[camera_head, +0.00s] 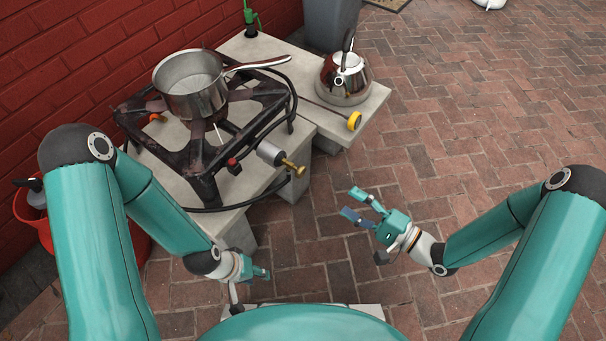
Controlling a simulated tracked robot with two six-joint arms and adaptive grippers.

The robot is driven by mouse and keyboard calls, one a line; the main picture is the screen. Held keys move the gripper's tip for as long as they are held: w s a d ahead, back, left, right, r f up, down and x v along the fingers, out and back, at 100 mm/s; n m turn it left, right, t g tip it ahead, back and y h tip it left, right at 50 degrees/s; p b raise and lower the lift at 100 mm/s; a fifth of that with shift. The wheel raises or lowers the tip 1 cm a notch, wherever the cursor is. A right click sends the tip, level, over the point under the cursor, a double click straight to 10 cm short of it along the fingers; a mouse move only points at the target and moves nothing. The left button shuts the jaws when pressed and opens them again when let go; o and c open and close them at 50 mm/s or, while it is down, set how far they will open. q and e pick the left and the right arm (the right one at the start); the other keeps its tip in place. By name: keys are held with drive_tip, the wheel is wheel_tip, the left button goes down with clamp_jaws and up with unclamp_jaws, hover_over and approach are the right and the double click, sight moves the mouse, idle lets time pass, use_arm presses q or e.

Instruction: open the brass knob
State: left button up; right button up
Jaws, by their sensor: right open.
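The brass knob (293,168) sticks out at the right end of a silver cylinder (270,153) at the front right of the gas burner (228,125). My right gripper (353,202) is to the right of the knob and nearer to me, apart from it. Its two fingers are spread and hold nothing. My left gripper (262,273) is low in front of the burner's bench, below the knob in the picture and apart from it. Its fingers are seen from the side, so its opening is unclear.
A steel saucepan (190,88) stands on the burner, its handle pointing right. A kettle (344,75) stands on the lower slab (372,105) beside a yellow-ended rod (354,121). A black hose (235,207) runs along the bench front. Brick paving (480,120) is clear at right.

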sight(303, 174)
drive_tip(key=b+x, duration=0.2)
drive_tip(key=x, duration=1.3)
